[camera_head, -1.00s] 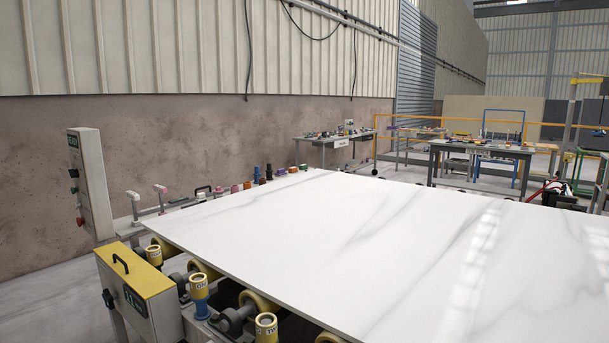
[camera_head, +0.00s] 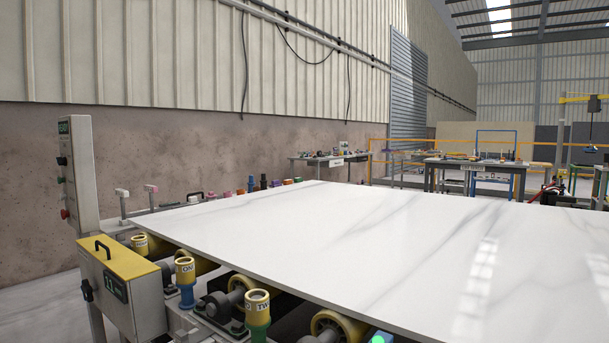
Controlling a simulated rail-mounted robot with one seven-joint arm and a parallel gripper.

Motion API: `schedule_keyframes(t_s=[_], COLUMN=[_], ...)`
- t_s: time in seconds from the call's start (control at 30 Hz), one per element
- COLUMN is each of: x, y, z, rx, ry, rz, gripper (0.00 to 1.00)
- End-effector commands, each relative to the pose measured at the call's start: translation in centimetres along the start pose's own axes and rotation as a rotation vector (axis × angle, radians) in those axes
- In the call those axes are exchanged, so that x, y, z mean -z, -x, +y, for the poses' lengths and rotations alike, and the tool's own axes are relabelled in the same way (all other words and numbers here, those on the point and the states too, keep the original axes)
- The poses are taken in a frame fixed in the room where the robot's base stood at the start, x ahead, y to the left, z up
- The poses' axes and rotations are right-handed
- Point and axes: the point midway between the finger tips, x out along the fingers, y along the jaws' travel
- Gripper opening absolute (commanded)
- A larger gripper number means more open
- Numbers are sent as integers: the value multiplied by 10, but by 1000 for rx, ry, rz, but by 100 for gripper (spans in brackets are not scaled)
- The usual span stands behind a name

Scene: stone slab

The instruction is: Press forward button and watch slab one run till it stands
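A large white slab (camera_head: 330,235) with grey veins lies flat on a roller conveyor and fills the middle and right of the view. Yellow rollers (camera_head: 340,328) show under its near left edge. An upright grey control panel (camera_head: 80,178) stands at the left, with a black switch, a green button (camera_head: 61,180) and a red button (camera_head: 66,214) on its side. I cannot read which button is forward. A yellow-topped grey box (camera_head: 120,285) with a small display and a black knob stands below the panel. My gripper is not in view.
Labelled yellow-topped posts (camera_head: 257,306) stand along the near conveyor edge. A green light (camera_head: 379,339) glows at the bottom edge. Small coloured items line the slab's far edge. Workbenches (camera_head: 330,162) and an orange rail stand behind, by the wall.

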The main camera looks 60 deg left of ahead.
Motion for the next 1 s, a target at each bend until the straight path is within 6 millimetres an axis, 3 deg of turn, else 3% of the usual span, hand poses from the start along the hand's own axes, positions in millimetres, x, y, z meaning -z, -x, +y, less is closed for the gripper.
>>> schedule_keyframes(t_s=[0.03,0.3,0.37,0.4,1.0], x=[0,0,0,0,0], y=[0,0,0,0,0], z=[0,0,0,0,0], rx=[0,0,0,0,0], ry=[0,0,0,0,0], rz=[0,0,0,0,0], gripper=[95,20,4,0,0])
